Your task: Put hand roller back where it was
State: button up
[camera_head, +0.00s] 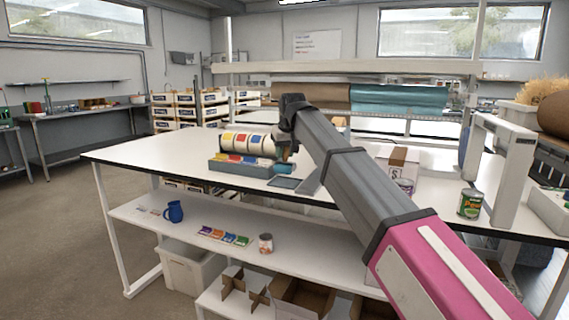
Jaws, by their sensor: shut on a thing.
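My gripper (286,150) is at the far end of my outstretched arm, low over the white table (140,153). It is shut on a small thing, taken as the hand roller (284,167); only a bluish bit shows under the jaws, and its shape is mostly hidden. Just left of the gripper is a blue-grey holder (226,166) with several cream rolls bearing red, yellow and blue labels. A small flat blue-grey tray or pad (285,182) lies on the table just below the gripper in the picture. I cannot tell whether the held thing touches the table.
A green can (470,203), a white frame (512,170) and a cardboard box (403,160) stand to the right. Brown and teal paper rolls (398,99) hang behind. A blue mug (174,211) and another can (266,243) are on the lower shelf. The table's left end is clear.

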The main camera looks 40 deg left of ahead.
aim_at(285, 161)
jog(key=shift+f, duration=1.9)
jog(key=shift+f, duration=0.15)
jog(key=o, duration=0.8)
jog(key=v, duration=1.2)
